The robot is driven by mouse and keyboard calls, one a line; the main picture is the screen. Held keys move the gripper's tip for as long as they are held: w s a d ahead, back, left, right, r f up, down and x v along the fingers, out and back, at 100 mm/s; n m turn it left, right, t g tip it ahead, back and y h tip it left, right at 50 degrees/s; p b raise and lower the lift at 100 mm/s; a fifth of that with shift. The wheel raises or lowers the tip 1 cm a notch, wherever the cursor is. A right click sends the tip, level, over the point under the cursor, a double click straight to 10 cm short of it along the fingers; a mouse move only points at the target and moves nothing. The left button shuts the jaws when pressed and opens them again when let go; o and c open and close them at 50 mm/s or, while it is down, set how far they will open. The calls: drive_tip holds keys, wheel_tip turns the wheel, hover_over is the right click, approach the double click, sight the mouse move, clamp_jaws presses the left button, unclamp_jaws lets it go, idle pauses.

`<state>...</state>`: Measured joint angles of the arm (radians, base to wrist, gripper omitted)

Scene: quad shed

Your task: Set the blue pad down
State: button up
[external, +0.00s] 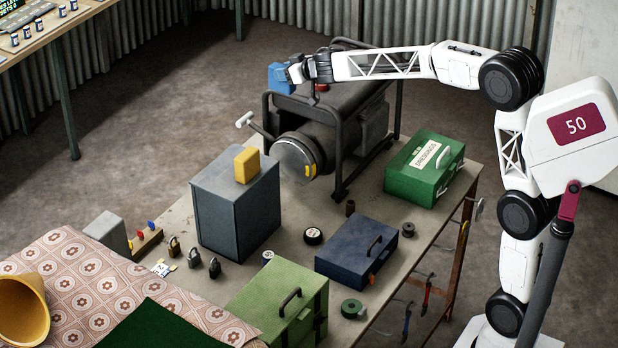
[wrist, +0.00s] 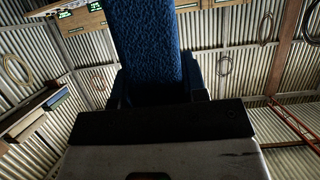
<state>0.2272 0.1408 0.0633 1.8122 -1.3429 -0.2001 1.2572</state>
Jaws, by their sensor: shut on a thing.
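The blue pad (external: 281,78) is a small blue block in the external view, held in the air above the far side of the workbench, beside the dark generator-like machine. My gripper (external: 290,72) is shut on it. In the wrist view the blue pad (wrist: 146,48) shows as a rough, textured blue slab standing up between the fingers of my gripper (wrist: 158,88). Part of the pad is hidden by the gripper. A yellow block (external: 246,164) rests on top of a grey metal box (external: 236,205) left of the machine.
The framed machine (external: 330,130) stands just below and right of my gripper. A green case (external: 425,165), a dark blue case (external: 355,252) and a light green case (external: 280,305) sit on the workbench (external: 290,235). Several padlocks and tape rolls lie between them. A patterned cloth covers the left end.

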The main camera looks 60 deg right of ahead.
drive_tip(key=w+a+n+g+y, duration=0.1)
drive_tip(key=w+a+n+y, duration=0.15)
drive_tip(key=a, duration=1.15)
drive_tip(key=w+a+n+y, duration=0.1)
drive_tip(key=a+n+y, duration=0.2)
drive_tip(key=a, duration=1.1)
drive_tip(key=s+a+f+n+g+y, duration=0.1)
drive_tip(key=s+a+n+g+y, duration=0.15)
drive_tip(key=a, duration=0.95)
drive_tip(key=s+a+f+n+g+y, duration=0.1)
drive_tip(key=s+a+y, duration=0.15)
drive_tip(key=a, duration=0.95)
wheel_tip(320, 180, down, 26)
drive_tip(key=shift+s+h, duration=0.2)
drive_tip(key=shift+h, duration=0.15)
drive_tip(key=shift+f+t, duration=0.2)
drive_tip(key=shift+t, duration=0.05)
drive_tip(key=shift+f, duration=3)
drive_tip(key=shift+f, duration=1.9)
